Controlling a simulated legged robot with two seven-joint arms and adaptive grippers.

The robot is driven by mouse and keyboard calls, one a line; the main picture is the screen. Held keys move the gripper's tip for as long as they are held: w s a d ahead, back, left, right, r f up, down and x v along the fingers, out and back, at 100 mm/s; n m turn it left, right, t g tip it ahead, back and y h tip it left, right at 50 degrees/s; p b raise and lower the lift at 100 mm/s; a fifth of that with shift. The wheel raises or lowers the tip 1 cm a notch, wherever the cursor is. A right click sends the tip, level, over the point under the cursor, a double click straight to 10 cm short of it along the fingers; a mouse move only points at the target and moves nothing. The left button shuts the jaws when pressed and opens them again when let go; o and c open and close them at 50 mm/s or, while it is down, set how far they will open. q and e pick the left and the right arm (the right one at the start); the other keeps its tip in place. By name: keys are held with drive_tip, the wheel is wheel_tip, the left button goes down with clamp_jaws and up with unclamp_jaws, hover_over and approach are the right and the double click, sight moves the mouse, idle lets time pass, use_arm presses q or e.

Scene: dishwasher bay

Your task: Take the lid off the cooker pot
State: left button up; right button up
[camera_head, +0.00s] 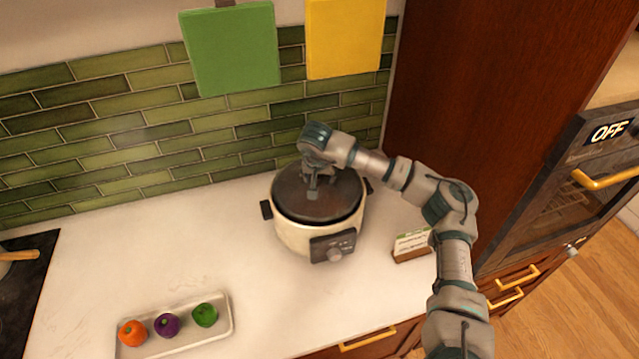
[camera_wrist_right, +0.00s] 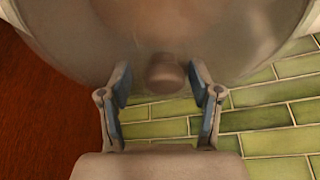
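The cooker pot (camera_head: 292,236) stands on the counter, a cream body with dark side handles and a dial on its front. Its dark, see-through lid (camera_head: 345,200) sits on top; it also fills the upper part of the right wrist view (camera_wrist_right: 235,45). My right gripper (camera_head: 313,192) points down over the middle of the lid. In the right wrist view its fingers (camera_wrist_right: 161,80) are apart, with the lid's brown knob (camera_wrist_right: 166,73) between them and gaps on both sides. My left gripper is not in view.
A pale tray (camera_head: 222,327) with an orange, a purple and a green vegetable lies at the front left. A small card stand (camera_head: 411,246) is right of the pot. A dark hob (camera_head: 25,285) is at far left. A brown cabinet (camera_head: 480,90) rises at right. Counter left of the pot is clear.

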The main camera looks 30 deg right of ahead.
drive_tip(key=shift+a, duration=0.5)
drive_tip(key=c, duration=0.8)
clamp_jaws()
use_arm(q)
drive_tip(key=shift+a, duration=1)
use_arm(e)
drive_tip(key=shift+d, duration=0.15)
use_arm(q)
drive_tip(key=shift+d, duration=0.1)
use_arm(e)
drive_tip(key=shift+s, duration=0.1)
